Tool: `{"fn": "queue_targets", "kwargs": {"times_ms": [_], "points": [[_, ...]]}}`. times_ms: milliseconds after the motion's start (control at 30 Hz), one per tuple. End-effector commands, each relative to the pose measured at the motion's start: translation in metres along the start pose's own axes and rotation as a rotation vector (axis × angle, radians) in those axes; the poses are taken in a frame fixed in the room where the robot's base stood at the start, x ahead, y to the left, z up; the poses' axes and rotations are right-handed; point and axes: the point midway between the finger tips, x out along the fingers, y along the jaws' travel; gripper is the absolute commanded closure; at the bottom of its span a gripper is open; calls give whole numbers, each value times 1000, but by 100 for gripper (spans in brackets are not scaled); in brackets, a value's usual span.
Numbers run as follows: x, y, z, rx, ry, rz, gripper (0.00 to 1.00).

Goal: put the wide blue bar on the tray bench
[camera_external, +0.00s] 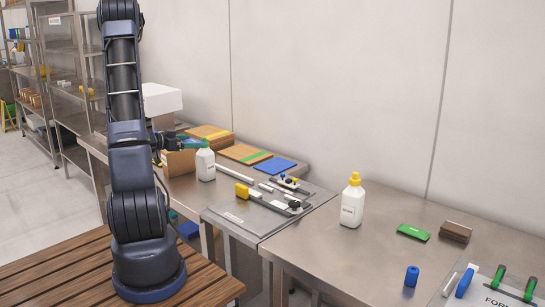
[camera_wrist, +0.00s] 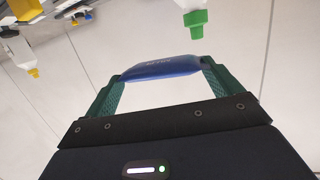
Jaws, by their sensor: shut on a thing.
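A wide blue bar (camera_wrist: 162,68) with small, unreadable lettering is held between the two green fingers of my gripper (camera_wrist: 160,80) in the wrist view. In the external view my gripper (camera_external: 188,143) is shut above the far-left bench (camera_external: 190,190), close to the white bottle with a green cap (camera_external: 205,165). The bar cannot be made out clearly there. The frames do not label which surface is the tray bench. A grey metal plate (camera_external: 245,217) with a yellow block and black clamps lies on the middle bench.
Brown boards (camera_external: 244,153) and a blue sheet (camera_external: 271,166) lie behind the bottle. A yellow-capped bottle (camera_external: 352,203), green block (camera_external: 413,232), brown block (camera_external: 455,232) and blue cylinder (camera_external: 411,276) stand on the right bench (camera_external: 330,260), which has free room.

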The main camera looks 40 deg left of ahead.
Motion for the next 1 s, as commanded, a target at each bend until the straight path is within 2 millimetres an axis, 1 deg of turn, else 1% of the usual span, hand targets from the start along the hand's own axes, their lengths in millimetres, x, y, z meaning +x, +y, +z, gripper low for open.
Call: {"fn": "queue_targets", "kwargs": {"times_ms": [133,700,833,1000], "points": [[4,0,19,-5,-1,0,36],[23,0,115,-4,-1,0,36],[27,0,134,-3,-1,0,36],[30,0,146,-1,0,0,36]]}}
